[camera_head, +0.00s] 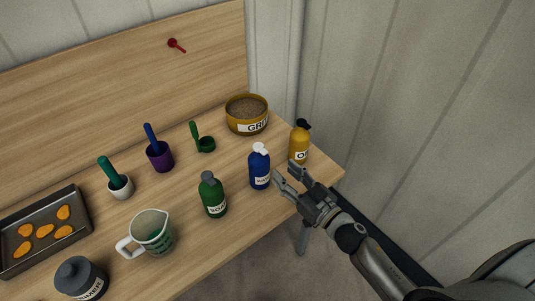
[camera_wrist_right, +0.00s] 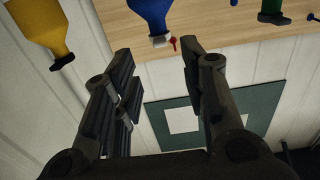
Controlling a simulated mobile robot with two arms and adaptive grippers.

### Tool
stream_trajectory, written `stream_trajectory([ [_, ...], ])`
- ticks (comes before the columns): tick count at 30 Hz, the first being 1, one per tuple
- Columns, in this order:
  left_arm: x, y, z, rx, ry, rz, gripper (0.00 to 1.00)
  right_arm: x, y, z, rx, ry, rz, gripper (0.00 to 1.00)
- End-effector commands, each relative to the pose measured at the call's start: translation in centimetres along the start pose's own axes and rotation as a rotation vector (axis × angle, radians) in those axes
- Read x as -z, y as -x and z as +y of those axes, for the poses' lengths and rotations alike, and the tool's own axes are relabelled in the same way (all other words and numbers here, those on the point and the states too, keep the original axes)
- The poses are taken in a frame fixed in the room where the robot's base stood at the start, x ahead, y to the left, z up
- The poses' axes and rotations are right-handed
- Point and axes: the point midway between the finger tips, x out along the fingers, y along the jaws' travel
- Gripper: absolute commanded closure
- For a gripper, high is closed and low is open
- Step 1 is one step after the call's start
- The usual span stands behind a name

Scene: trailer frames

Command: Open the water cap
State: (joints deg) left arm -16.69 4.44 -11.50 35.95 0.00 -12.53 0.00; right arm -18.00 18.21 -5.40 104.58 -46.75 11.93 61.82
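The blue bottle (camera_head: 259,171), with a white cap (camera_head: 260,148) and a partly readable label starting with W, stands upright on the wooden table. My right gripper (camera_head: 287,178) is open and empty, just right of the blue bottle in the head view. In the right wrist view, which looks upside down, the blue bottle (camera_wrist_right: 151,12) and its white cap (camera_wrist_right: 160,41) show beyond the gap between my open right fingers (camera_wrist_right: 155,50). I cannot tell if they touch. My left gripper is not in view.
A yellow bottle (camera_head: 299,143) stands close behind the right gripper, and a green bottle (camera_head: 212,197) stands left of the blue one. A brown bowl (camera_head: 247,128), measuring jug (camera_head: 150,233), purple cup (camera_head: 160,160), tray (camera_head: 84,212) and dark jar (camera_head: 80,277) share the table.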

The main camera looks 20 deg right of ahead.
Motion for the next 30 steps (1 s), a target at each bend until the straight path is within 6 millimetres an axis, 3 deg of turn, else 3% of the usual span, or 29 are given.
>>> stream_trajectory([
  [9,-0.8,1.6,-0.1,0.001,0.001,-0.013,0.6,0.3,-5.8,0.1,-0.003,0.0,0.002,0.61],
  [15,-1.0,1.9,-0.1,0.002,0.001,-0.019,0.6,0.1,-8.0,0.1,-0.002,0.0,0.001,0.61],
  [27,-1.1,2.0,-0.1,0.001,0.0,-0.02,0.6,0.0,-8.8,0.0,-0.002,0.0,0.0,0.61],
  [30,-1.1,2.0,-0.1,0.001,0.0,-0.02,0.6,0.0,-8.8,0.0,-0.002,0.0,0.0,0.71],
])
